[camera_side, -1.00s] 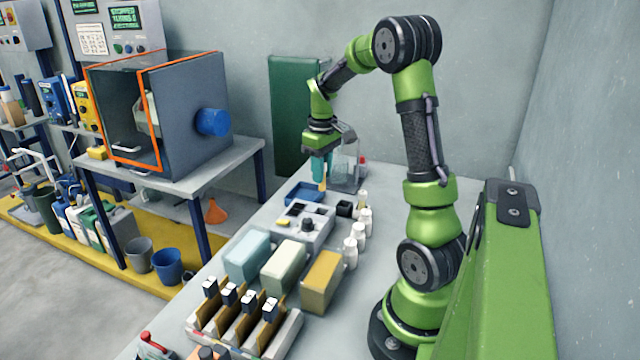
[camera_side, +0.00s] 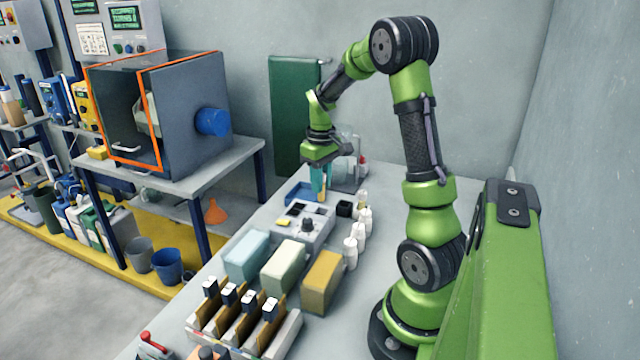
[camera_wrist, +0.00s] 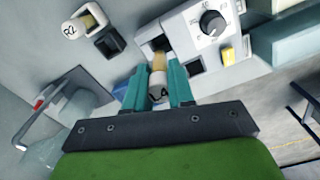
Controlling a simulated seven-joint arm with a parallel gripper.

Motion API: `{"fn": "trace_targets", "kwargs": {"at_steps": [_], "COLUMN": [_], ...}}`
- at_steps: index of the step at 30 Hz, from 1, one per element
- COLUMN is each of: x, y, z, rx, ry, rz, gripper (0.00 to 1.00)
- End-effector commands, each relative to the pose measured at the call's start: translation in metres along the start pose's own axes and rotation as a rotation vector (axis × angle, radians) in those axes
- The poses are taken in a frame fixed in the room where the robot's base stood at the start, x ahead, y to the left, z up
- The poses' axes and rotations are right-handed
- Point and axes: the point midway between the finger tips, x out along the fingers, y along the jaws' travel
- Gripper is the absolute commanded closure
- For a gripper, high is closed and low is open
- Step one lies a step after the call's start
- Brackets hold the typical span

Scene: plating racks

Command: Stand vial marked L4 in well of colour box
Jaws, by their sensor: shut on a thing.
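My gripper (camera_wrist: 160,88) is shut on the vial marked L4 (camera_wrist: 158,63), which has a white cap end and an amber body. The side view shows my gripper (camera_side: 320,180) pointing down with the vial's amber lower part (camera_side: 322,194) between the teal fingers, near the far end of the colour box (camera_side: 312,237). In the wrist view the grey colour box (camera_wrist: 183,26) has a dial and dark square openings. The vial's far end lines up with one dark opening (camera_wrist: 158,45); I cannot tell whether it has entered. A second opening (camera_wrist: 195,66) is empty.
Several white-capped vials (camera_side: 351,250) stand right of the colour box. A blue tray (camera_side: 298,191) is at its far left, and coloured blocks (camera_side: 284,266) stand in front.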

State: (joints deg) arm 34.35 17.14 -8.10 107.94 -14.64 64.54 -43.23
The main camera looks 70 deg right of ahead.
Motion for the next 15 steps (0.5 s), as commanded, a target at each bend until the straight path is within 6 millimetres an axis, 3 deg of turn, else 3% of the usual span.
{"fn": "trace_targets", "kwargs": {"at_steps": [15], "x": [0.024], "y": [0.0], "z": [0.0], "rx": [0.0], "ry": [-0.002], "rz": [-0.001], "gripper": [1.0]}}
